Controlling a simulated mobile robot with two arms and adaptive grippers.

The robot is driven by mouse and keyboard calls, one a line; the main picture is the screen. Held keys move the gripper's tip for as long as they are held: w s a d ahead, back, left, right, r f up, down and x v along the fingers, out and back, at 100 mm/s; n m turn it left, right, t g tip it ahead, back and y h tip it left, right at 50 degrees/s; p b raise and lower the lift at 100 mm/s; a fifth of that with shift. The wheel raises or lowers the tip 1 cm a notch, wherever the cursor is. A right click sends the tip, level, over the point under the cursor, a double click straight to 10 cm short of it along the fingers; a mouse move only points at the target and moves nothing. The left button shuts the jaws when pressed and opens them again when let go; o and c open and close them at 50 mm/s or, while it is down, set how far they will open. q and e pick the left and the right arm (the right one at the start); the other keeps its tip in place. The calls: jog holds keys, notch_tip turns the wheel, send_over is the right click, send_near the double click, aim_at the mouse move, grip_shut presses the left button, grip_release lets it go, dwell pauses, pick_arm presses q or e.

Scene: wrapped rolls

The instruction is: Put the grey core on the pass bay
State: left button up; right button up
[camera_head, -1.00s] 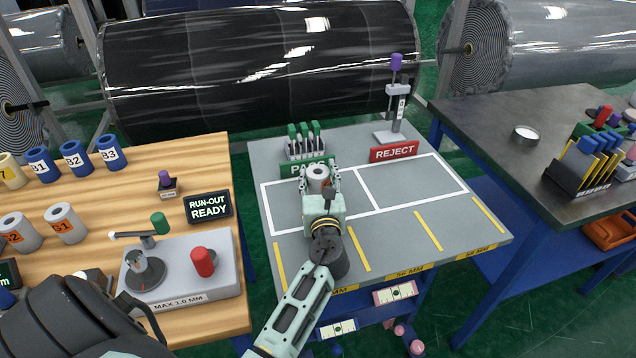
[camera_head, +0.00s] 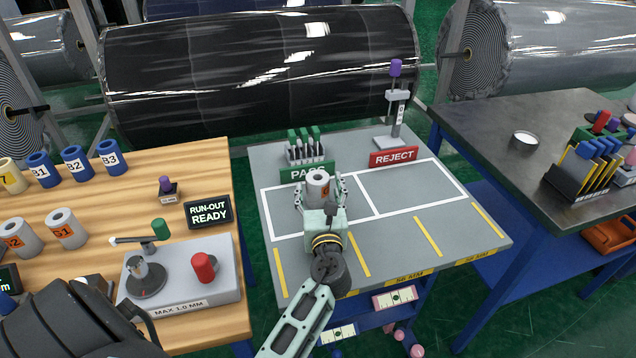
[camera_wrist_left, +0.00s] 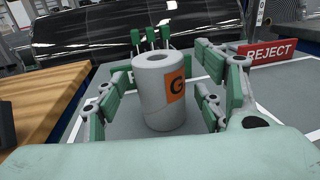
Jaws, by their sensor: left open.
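The grey core (camera_head: 317,181), a pale hollow roll with an orange label, stands upright in the left white-outlined bay (camera_head: 273,213), just in front of the green PASS sign (camera_head: 306,172). In the left wrist view the grey core (camera_wrist_left: 160,95) shows a "G" on its label. My left gripper (camera_head: 319,196) is open. Its green-padded fingers stand on either side of the core, with a visible gap on each side in the wrist view. The gripper's palm is on the near side of the core. My right gripper is not in view.
A red REJECT sign (camera_head: 393,156) and a post with a purple top (camera_head: 396,68) stand behind the empty right bay (camera_head: 420,188). A rack with green handles (camera_head: 306,148) is behind the PASS sign. The wooden table (camera_head: 120,200) at left holds several rolls and a gauge.

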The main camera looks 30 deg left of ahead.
pick_arm(q)
jog(key=v, duration=0.9)
jog(key=shift+s+d, duration=0.1)
jog(key=shift+s, duration=0.05)
